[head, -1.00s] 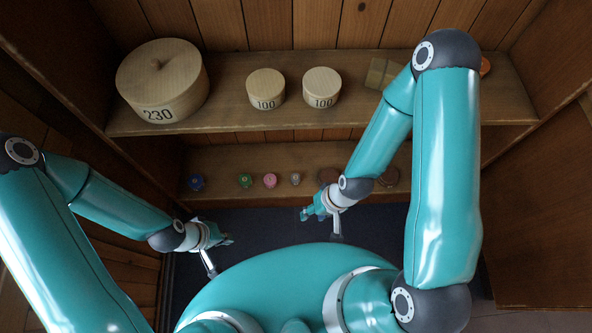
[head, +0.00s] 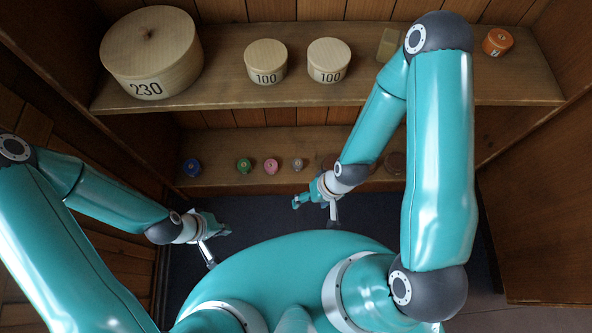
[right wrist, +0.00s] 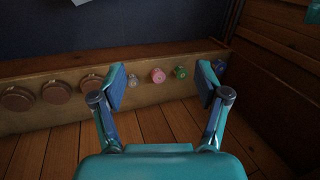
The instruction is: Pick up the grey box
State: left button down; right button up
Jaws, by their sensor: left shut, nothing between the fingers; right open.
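The small grey box (head: 297,164) looks round and lidded. It stands on the lower shelf, right of the pink piece in the head view. In the right wrist view the grey box (right wrist: 137,92) shows just inside the left finger, beyond the fingertips and apart from them. My right gripper (head: 316,207) is open and empty, in front of the lower shelf and a little right of the grey box; its two spread fingers (right wrist: 161,86) show in the wrist view. My left gripper (head: 217,241) is shut and empty, lower left in front of the shelf.
The lower shelf (head: 225,178) also holds blue (head: 191,167), green (head: 243,165) and pink (head: 270,165) pieces, and brown round ones (right wrist: 54,92) partly behind my right arm. The upper shelf (head: 218,100) carries larger wooden boxes (head: 150,50). Side walls flank both shelves.

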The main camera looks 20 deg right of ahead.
notch_tip(320, 180, down, 24)
jog(key=b, duration=2.1)
jog(key=n+h+b, duration=0.4)
jog(key=n+b, duration=0.2)
send_near(298, 163)
jog(key=shift+t, duration=0.4)
notch_tip(298, 163, down, 6)
jog(key=b, duration=0.4)
jog(key=shift+w, duration=0.1)
jog(key=shift+w+f+b, duration=0.15)
jog(key=shift+f+b, duration=0.55)
jog(key=shift+f, duration=0.65)
jog(key=shift+w+f+b, duration=0.1)
jog(key=shift+f+b, duration=0.55)
jog(key=shift+f, duration=0.7)
jog(key=shift+r, duration=0.1)
jog(key=c, duration=1)
